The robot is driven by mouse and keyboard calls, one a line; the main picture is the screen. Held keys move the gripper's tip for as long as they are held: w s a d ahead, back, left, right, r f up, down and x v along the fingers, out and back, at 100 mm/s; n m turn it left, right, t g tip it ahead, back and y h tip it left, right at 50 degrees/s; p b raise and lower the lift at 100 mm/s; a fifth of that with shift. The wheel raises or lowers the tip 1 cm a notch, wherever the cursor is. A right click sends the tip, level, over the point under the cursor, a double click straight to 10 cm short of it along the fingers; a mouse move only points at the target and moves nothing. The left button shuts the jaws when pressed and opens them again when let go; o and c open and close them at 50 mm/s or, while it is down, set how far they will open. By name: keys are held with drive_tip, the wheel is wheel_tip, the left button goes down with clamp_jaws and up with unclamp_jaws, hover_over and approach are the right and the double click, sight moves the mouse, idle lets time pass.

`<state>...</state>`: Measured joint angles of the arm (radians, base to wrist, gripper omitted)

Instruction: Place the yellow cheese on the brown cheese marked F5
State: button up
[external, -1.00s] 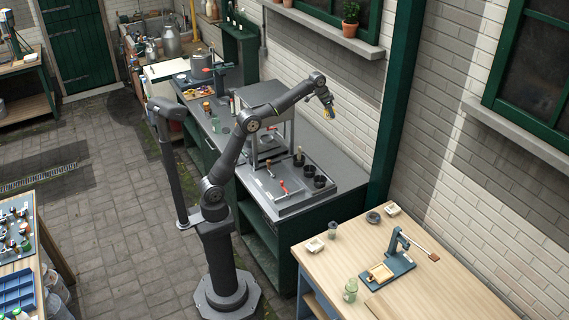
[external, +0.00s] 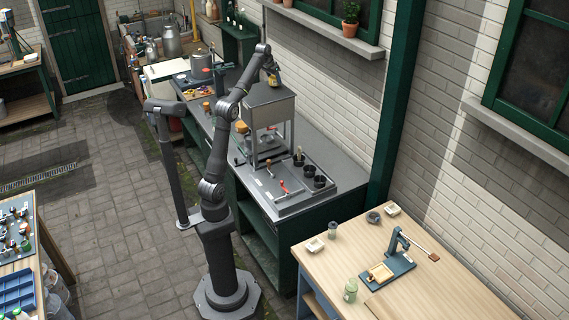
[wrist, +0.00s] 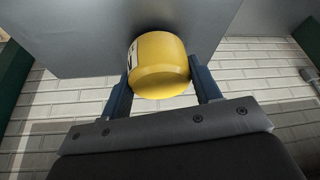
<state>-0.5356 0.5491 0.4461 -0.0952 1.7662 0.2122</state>
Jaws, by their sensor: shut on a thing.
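The yellow cheese (wrist: 160,66) is a short round block with a white label with dark marks on its left side. My gripper (wrist: 162,88) is shut on it, with a blue finger on each side in the wrist view. In the external view, my gripper (external: 273,78) is above the grey metal stand on the workbench, and the cheese shows there as a small yellow patch. A brownish-orange round thing (external: 241,127) sits on the bench left of the stand. No F5 mark is readable, so I cannot tell which thing is the brown cheese.
The grey metal stand (external: 268,97) rises from the bench below my gripper. A board with dark cups (external: 308,171) and red handles lies in front of it. A grey pot (external: 201,66) and a tray of colored items stand farther back. The brick wall is close behind.

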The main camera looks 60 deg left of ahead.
drive_tip(key=s+a+n+y, duration=0.1)
drive_tip(key=s+a+n, duration=0.3)
drive_tip(key=s+a, duration=1.45)
drive_tip(key=m, duration=0.2)
hover_over(240, 124)
drive_tip(key=s, duration=0.2)
wheel_tip(240, 124, down, 33)
drive_tip(key=f, duration=0.8)
drive_tip(key=shift+w+d+f, duration=0.1)
drive_tip(key=shift+d+f, duration=0.15)
drive_tip(key=shift+f, duration=0.15)
drive_tip(key=shift+f, duration=0.1)
drive_tip(key=o, duration=1.1)
